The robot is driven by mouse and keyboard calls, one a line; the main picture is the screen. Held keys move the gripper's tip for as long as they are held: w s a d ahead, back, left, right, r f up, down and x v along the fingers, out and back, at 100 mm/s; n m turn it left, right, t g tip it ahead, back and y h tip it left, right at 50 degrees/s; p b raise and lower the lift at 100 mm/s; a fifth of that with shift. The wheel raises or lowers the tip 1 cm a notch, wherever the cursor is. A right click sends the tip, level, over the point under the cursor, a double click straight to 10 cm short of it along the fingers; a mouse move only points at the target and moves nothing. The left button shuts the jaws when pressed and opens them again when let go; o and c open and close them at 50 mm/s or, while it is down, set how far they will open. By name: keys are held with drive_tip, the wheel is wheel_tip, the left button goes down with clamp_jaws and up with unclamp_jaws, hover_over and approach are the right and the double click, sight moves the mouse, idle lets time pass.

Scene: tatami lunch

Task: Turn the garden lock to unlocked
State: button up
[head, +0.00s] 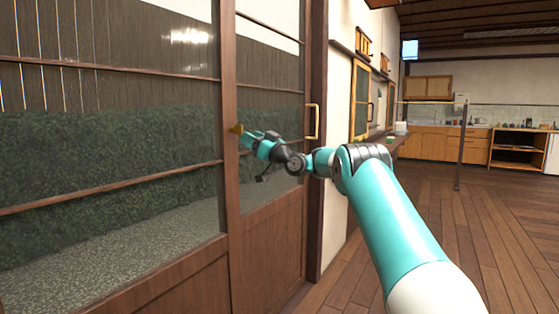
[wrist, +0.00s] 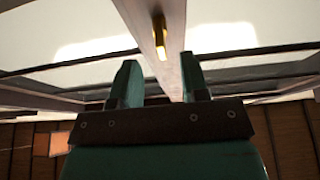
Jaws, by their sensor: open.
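The garden lock shows as a small brass piece (head: 235,129) on the brown wooden stile of the sliding glass door. In the wrist view the brass lock (wrist: 160,38) sticks out from the stile, beyond and between my fingers. My gripper (head: 246,135) is at the stile, close beside the lock in the head view. In the wrist view my gripper (wrist: 158,82) has its two teal fingers spread apart with nothing between their tips. I cannot tell whether a fingertip touches the lock.
The glass door's stile (head: 229,200) stands between two panes, with a hedge (head: 110,150) behind the glass. A brass pull handle (head: 313,122) is right of my gripper. Open wooden floor (head: 450,220) lies to the right, with kitchen cabinets (head: 450,145) far back.

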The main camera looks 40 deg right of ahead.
drive_tip(key=b+v, duration=0.1)
drive_tip(key=v, duration=1)
drive_tip(key=shift+f+b, duration=0.15)
drive_tip(key=shift+b, duration=0.25)
drive_tip(key=shift+s, duration=0.1)
drive_tip(key=a+n+g+y, duration=0.25)
drive_tip(key=a+g, duration=0.45)
drive_tip(key=a, duration=1.3)
drive_tip(key=s+a+f+g, duration=0.3)
drive_tip(key=s+a, duration=0.3)
drive_tip(key=a, duration=0.1)
drive_tip(key=s+a+f+g, duration=0.3)
drive_tip(key=s+a, duration=0.4)
drive_tip(key=a, duration=0.1)
drive_tip(key=s+a+f+g+h, duration=0.1)
drive_tip(key=s+f+g+h, duration=0.25)
drive_tip(key=s, duration=1.05)
drive_tip(key=s+a+f+g+h, duration=0.2)
drive_tip(key=s+f+g, duration=0.25)
drive_tip(key=s, duration=0.85)
wheel_tip(320, 180, up, 26)
drive_tip(key=s+p, duration=0.1)
drive_tip(key=p, duration=2.6)
drive_tip(key=shift+d+f, duration=0.2)
drive_tip(key=shift+d, duration=0.1)
